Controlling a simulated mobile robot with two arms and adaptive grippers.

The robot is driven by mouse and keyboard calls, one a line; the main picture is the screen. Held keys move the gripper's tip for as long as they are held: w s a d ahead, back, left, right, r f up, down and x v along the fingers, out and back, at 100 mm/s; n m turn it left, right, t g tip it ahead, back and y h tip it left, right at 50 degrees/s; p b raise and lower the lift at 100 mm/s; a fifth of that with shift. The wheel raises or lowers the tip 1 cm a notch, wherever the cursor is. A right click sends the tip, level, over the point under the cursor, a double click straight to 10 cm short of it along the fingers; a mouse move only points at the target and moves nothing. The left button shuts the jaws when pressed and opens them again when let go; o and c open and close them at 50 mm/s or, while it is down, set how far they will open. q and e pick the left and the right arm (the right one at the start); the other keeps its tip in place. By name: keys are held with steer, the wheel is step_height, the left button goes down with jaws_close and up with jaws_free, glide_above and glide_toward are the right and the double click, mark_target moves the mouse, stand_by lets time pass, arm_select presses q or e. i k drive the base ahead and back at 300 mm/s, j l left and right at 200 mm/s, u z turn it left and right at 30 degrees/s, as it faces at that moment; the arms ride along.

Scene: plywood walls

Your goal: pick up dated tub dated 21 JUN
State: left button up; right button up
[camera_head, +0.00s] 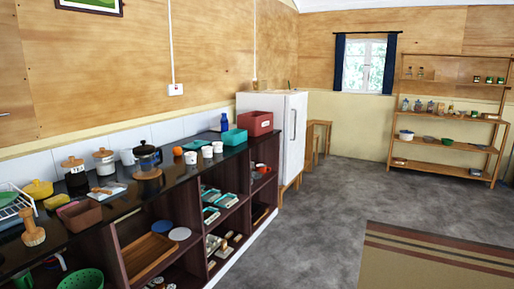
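No date is readable in the head view, so I cannot tell which thing is the tub dated 21 JUN. Several small flat teal and white items (210,215) lie in an open compartment under the counter, too small to identify. A teal tub (234,137) stands on the counter near its far end, beside a larger red bin (255,123). Neither of my grippers is in view.
The dark counter (193,172) runs along the left wall, with canisters (104,162), a French press (147,157) and white cups (207,152). A white fridge (290,125) stands beyond it. Wooden shelves (445,149) stand far right. The grey floor is clear around a striped rug (430,265).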

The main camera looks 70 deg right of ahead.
mark_target(207, 150)
steer(key=i+l+z, duration=0.15)
steer(key=l+z, duration=0.25)
steer(key=i+l+z, duration=0.2)
steer(key=z, duration=0.2)
steer(key=i+l+z, duration=0.2)
steer(key=l+z, duration=0.2)
steer(key=i+l+z, duration=0.15)
steer(key=z, duration=0.25)
steer(key=i+j, duration=0.05)
steer(key=i, duration=0.05)
